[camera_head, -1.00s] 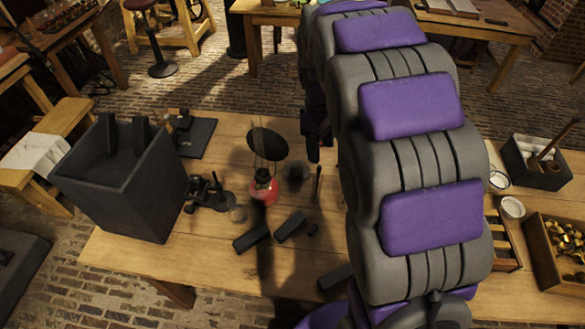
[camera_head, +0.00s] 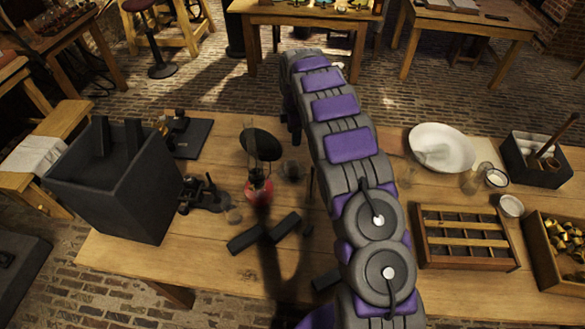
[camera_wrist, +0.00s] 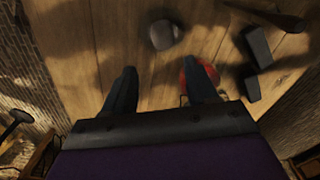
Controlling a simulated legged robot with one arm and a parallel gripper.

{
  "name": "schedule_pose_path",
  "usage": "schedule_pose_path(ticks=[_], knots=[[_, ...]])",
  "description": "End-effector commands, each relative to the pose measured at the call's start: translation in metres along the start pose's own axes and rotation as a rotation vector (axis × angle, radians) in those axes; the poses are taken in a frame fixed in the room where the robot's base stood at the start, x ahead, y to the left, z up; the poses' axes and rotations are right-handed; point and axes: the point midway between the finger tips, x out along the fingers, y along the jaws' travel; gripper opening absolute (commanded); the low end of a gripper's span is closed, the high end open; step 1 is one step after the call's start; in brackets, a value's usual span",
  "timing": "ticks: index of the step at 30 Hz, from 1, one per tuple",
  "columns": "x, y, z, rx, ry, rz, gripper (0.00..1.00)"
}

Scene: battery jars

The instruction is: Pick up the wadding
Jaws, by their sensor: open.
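I cannot tell for certain which thing is the wadding. In the wrist view, a small pale grey rounded thing (camera_wrist: 165,35) lies on the table just beyond my fingertips; it may be a lump or a small glass. In the head view, a whitish piece (camera_head: 435,154) lies in a white bowl (camera_head: 460,140) right of my arm. My gripper (camera_wrist: 160,68) is open and empty above the table, its two dark fingers apart. In the head view, its fingers are mostly hidden by my arm.
A lamp with a red base (camera_head: 259,190) stands left of my arm, close to my right finger in the wrist view. Dark blocks (camera_head: 247,238) lie nearer. A tall black box (camera_head: 120,195) stands left; a divided wooden tray (camera_head: 465,255) lies right.

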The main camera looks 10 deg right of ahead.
Motion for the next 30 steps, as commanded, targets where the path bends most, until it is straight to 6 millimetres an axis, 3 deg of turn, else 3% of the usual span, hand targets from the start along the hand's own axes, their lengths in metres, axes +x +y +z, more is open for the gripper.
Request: schedule_pose_path(ticks=[9,19,30], knots=[[0.046,0.0,-0.011,-0.005,-0.01,-0.005,0.57],[0.111,-0.001,-0.002,-0.002,-0.001,-0.004,0.57],[0.141,-0.003,-0.007,-0.003,-0.007,-0.003,0.57]])
